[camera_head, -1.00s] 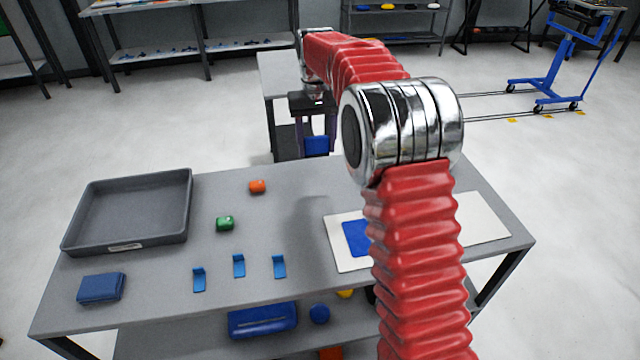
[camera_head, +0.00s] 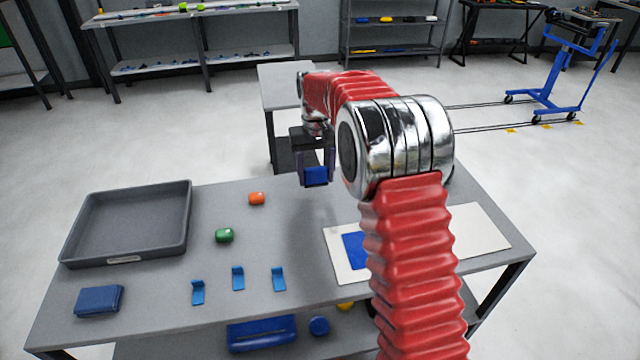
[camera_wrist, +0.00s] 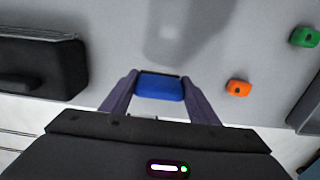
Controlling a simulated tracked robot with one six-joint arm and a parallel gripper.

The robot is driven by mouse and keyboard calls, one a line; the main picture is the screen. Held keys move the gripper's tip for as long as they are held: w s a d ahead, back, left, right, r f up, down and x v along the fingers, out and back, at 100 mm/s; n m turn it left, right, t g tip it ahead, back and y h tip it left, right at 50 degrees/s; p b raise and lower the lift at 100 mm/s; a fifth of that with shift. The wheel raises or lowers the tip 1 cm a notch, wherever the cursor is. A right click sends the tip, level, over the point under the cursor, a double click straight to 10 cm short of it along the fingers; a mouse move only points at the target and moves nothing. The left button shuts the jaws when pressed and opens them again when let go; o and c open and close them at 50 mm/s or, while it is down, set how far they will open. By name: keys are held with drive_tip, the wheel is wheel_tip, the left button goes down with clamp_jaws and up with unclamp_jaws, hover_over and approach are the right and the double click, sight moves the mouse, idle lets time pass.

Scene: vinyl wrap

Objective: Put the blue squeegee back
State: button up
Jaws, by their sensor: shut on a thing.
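My gripper (camera_head: 315,172) is shut on the blue squeegee (camera_head: 316,177) and holds it in the air above the far edge of the grey table. In the wrist view the squeegee (camera_wrist: 160,86) sits between my gripper's two fingers (camera_wrist: 157,92), with a dark strip along its far edge. The grey tray (camera_head: 184,243) stands at the table's left. Several small blue upright holders or hooks (camera_head: 238,279) stand in a row near the front edge. My red arm hides part of the table's right side.
An orange block (camera_head: 257,198) and a green block (camera_head: 224,235) lie mid-table. A folded blue cloth (camera_head: 99,300) lies front left. A white sheet with a blue patch (camera_head: 356,250) lies at right. A lower shelf holds a blue case (camera_head: 262,333).

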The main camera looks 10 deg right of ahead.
sight(316, 183)
drive_tip(key=shift+f, duration=0.1)
drive_tip(key=shift+f, duration=1.75)
drive_tip(key=o, duration=0.9)
drive_tip(key=shift+f, duration=0.1)
drive_tip(key=shift+o, duration=0.2)
wheel_tip(316, 183, up, 12)
drive_tip(key=shift+f, duration=0.1)
drive_tip(key=shift+r, duration=0.2)
